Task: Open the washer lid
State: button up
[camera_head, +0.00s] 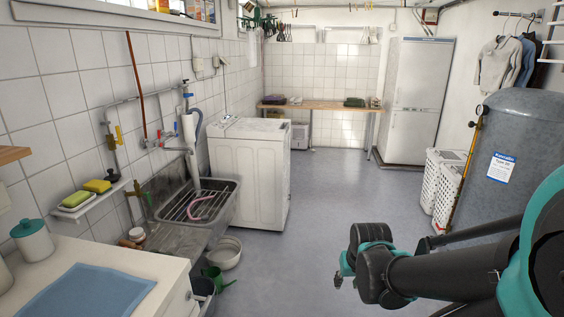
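The washer (248,178) is a white top-loading machine in the left middle of the view, against the tiled wall. Its lid (258,126) looks shut, lying flat on the top, though it is small at this distance. My arm reaches in from the lower right. My gripper (343,274) is at the arm's end, low in front of and to the right of the washer, well apart from it. Its fingers are small and partly hidden by the arm's dark and teal links, so I cannot tell their opening.
A metal sink (190,241) with a rack stands left of the washer, a white basin (226,252) and green watering can (214,278) below. A grey tank (512,155) and white baskets (441,182) stand right. The grey floor (325,200) between is clear.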

aim_at(245, 128)
jog(key=i, duration=1.95)
